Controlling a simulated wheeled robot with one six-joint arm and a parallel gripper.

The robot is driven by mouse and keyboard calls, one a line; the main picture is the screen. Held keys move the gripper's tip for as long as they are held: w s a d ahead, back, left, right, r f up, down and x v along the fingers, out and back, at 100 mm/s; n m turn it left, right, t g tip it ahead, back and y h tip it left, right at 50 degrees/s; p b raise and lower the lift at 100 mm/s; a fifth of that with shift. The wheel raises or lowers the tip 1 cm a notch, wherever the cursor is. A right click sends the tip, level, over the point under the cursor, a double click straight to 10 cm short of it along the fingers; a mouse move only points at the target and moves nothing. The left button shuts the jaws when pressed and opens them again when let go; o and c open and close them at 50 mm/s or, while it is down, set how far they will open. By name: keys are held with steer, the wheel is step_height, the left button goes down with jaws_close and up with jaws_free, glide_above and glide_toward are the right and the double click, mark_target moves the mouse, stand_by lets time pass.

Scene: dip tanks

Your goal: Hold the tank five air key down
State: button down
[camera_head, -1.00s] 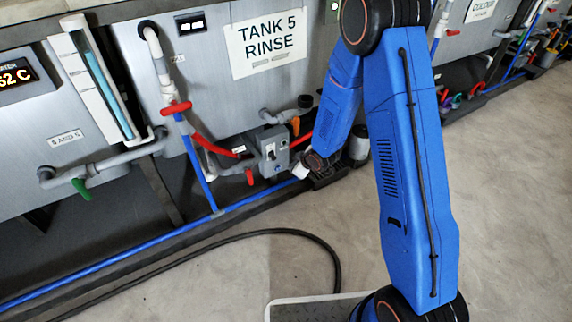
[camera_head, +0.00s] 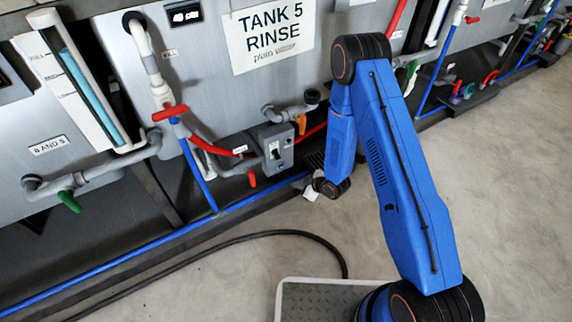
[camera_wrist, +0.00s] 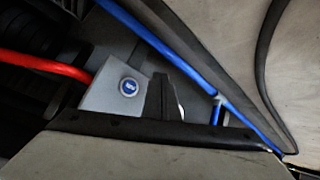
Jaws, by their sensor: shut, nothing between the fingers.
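A grey control box (camera_head: 277,150) with a toggle switch stands on the front of the tank under the "TANK 5 RINSE" sign (camera_head: 267,34). In the wrist view the grey box (camera_wrist: 108,72) shows a round blue button (camera_wrist: 129,87) with a pale mark on one face. It looks like the air key, but I cannot read a label. My gripper (camera_wrist: 162,96) is shut and empty, its dark fingers just right of the button in the picture. The button is uncovered; I cannot tell how deep the gap to it is. In the head view my wrist is low, right of the box.
A blue pipe (camera_head: 150,260) runs low along the tanks. A red pipe (camera_wrist: 45,65) reaches the box. A black hose (camera_head: 240,238) lies on the open grey floor. Valves with red handle (camera_head: 170,113) and green handle (camera_head: 69,201) stand to the left.

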mark_target(281, 166)
steer(key=shift+f, duration=0.15)
steer(key=w+a, duration=0.5)
steer(key=w, duration=0.2)
steer(key=shift+w, duration=0.15)
stand_by(0.6)
steer(key=shift+w, duration=0.1)
stand_by(1.9)
steer(key=shift+w+a, duration=0.15)
steer(key=shift+w, duration=0.1)
steer(key=shift+w+a, duration=0.25)
steer(key=shift+w, duration=0.1)
stand_by(2.2)
steer(key=shift+s+d, duration=0.5)
steer(key=shift+s, duration=0.2)
